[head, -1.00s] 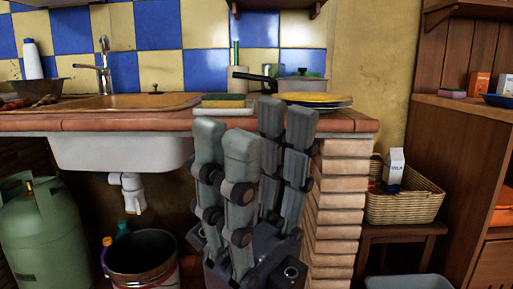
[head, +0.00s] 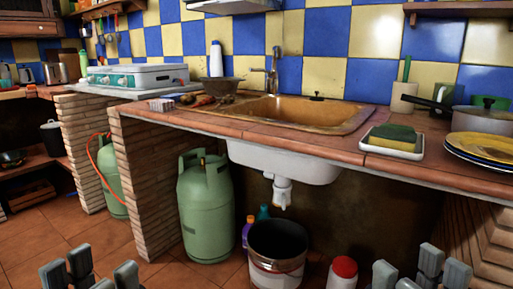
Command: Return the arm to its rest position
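My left gripper (head: 91,271) shows at the bottom left of the head view, with only its grey fingertips in frame. The fingertips stand apart with nothing between them, over the tiled floor. My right gripper (head: 420,271) shows at the bottom right, below the counter. Its fingertips also stand apart and empty. The rest of both arms is out of frame.
The brick counter (head: 230,135) with its sink (head: 285,112) runs across the view. A sponge dish (head: 393,145) and plates (head: 484,147) lie near its front edge. A green gas cylinder (head: 206,210), a bucket (head: 277,262) and a red-capped container (head: 342,273) stand below.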

